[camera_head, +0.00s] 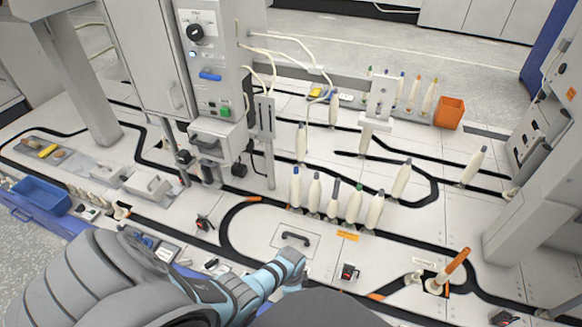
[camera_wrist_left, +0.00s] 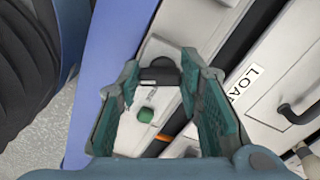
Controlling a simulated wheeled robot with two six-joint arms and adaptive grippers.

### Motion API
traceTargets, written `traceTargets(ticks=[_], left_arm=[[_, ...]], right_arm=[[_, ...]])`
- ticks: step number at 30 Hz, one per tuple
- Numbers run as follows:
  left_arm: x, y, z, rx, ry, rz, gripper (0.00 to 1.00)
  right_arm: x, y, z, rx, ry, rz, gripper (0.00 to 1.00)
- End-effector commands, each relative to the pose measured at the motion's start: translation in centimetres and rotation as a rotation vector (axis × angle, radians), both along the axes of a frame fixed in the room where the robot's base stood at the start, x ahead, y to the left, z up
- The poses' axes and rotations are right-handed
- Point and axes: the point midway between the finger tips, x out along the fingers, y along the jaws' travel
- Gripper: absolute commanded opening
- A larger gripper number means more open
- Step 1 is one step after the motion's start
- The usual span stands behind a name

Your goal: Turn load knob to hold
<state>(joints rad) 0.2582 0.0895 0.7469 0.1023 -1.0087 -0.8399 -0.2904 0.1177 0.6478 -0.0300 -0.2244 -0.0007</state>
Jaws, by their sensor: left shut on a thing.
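In the left wrist view, a dark round knob (camera_wrist_left: 160,75) sits on a pale panel by the table's blue front edge. My left gripper (camera_wrist_left: 161,66) is shut on it, with one fingertip on each side. A green button (camera_wrist_left: 146,115) lies on the same panel, between the fingers and nearer the palm. Which mark the knob points to cannot be read. In the head view my left arm covers the knob and the fingers. My right gripper is out of view.
A hatch with a black handle (camera_head: 295,238) lies just beyond my left wrist. Several upright bobbins (camera_head: 335,200) stand farther back. A red-topped switch (camera_head: 348,272) is to the right, and a blue bin (camera_head: 42,195) is far left.

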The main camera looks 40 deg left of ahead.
Motion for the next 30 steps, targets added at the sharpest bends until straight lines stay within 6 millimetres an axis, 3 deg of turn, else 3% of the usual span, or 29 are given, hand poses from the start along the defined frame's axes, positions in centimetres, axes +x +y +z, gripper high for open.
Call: traceTargets(ticks=[15,30], left_arm=[[0.18,0.24,0.04,0.001,-0.002,-0.391,0.05],[0.2,0.28,0.01,0.0,-0.001,-0.489,0.05]], right_arm=[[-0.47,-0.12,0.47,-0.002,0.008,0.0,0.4],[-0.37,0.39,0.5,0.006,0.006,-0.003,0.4]])
